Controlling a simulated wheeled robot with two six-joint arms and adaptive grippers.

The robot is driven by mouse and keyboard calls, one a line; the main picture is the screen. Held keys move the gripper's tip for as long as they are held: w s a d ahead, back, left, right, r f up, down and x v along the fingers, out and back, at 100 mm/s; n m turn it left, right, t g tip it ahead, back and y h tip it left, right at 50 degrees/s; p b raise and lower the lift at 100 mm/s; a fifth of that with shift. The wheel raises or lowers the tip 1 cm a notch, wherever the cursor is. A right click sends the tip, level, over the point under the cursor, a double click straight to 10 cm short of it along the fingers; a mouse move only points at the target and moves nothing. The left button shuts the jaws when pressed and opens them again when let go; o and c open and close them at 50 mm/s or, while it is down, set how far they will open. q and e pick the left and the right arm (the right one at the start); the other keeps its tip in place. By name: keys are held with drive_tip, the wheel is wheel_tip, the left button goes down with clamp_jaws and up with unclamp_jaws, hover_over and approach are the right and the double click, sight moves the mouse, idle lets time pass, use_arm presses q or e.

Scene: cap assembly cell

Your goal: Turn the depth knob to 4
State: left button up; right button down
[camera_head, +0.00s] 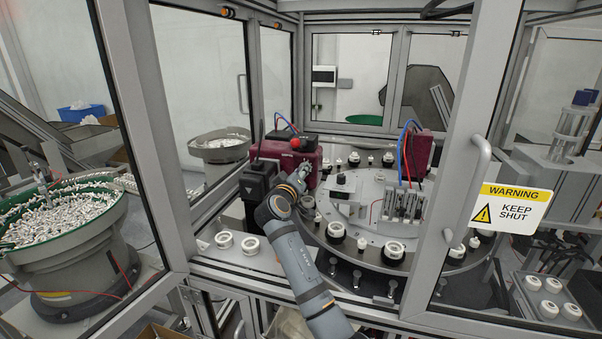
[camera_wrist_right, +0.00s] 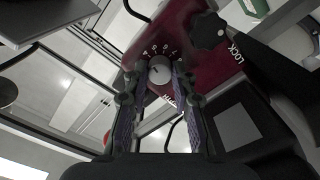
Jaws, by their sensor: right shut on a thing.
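The depth knob (camera_wrist_right: 159,69) is a small round pale-grey knob on a dark-red housing (camera_wrist_right: 180,30). Small white numerals curve around its upper side in the right wrist view; I cannot read its setting with certainty. My right gripper (camera_wrist_right: 160,79) has one finger on each side of the knob and is shut on it. In the head view, my right gripper (camera_head: 303,174) reaches the front of the dark-red housing (camera_head: 284,151) and hides the knob. My left gripper is in neither view.
A black lobed knob (camera_wrist_right: 208,31) marked LOCK sits close to the right finger. A dark box with a grey face (camera_wrist_right: 236,126) is below it. A round turntable (camera_head: 350,250) with white caps lies right of my arm, and a door post (camera_head: 445,150) stands farther right.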

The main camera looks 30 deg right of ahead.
drive_tip(key=shift+n, duration=1.2)
drive_tip(key=shift+p, duration=0.3)
drive_tip(key=c, duration=1.1)
unclamp_jaws()
drive_tip(key=shift+a, duration=0.15)
drive_tip(key=v, duration=0.7)
drive_tip(key=shift+s+a, duration=0.15)
drive_tip(key=shift+s, duration=0.05)
drive_tip(key=shift+w, duration=0.1)
